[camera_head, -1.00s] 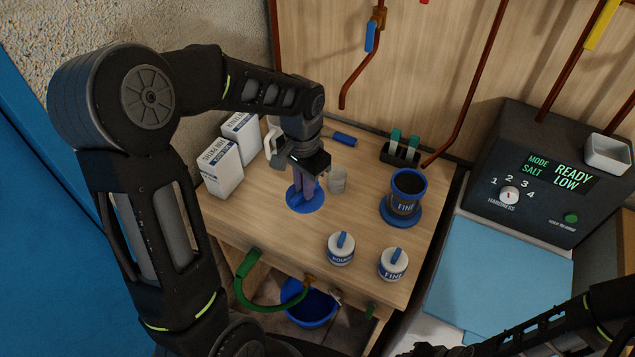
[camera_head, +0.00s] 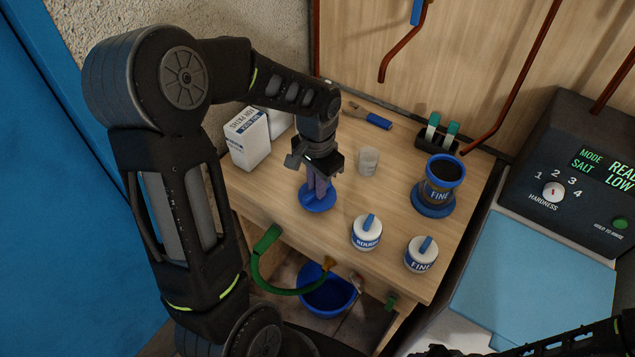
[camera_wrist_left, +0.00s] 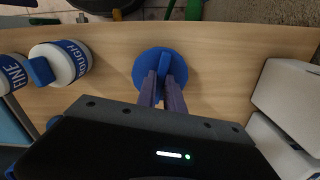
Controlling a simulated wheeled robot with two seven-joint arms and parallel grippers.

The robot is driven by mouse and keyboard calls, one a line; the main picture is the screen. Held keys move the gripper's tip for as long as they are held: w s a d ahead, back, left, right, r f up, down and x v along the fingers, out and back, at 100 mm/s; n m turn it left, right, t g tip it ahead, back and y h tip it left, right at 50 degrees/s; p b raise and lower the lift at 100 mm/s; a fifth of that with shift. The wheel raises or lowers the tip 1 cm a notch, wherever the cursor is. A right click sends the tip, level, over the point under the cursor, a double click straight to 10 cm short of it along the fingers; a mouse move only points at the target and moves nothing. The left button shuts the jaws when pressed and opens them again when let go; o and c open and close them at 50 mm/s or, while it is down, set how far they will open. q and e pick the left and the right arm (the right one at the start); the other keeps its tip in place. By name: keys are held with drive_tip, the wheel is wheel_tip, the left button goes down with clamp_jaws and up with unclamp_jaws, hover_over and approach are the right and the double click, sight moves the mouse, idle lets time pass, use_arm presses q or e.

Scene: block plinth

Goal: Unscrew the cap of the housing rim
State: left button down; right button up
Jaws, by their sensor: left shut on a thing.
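My left gripper (camera_head: 318,183) points down and is shut on the upright blue fin of a round blue cap (camera_head: 317,201). The left wrist view shows the cap (camera_wrist_left: 160,72) with its fin between both fingertips. The cap is over the front left part of the worktop; I cannot tell whether it touches the wood. A clear housing marked FINE with a blue rim (camera_head: 444,170) stands at the right on a blue round base (camera_head: 433,211), its top open. Of my right arm, only dark parts show at the bottom right; its finger state is unclear.
White tubs marked ROUGH (camera_head: 366,234) and FINE (camera_head: 420,255) stand near the front edge. A blue bucket (camera_head: 327,298) sits below.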

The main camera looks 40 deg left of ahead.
use_arm(q)
drive_tip(key=shift+f, duration=0.45)
idle(0.3)
drive_tip(key=c, duration=1.4)
unclamp_jaws()
wheel_tip(320, 180, up, 8)
drive_tip(key=shift+f+b, duration=0.1)
drive_tip(key=shift+b, duration=0.3)
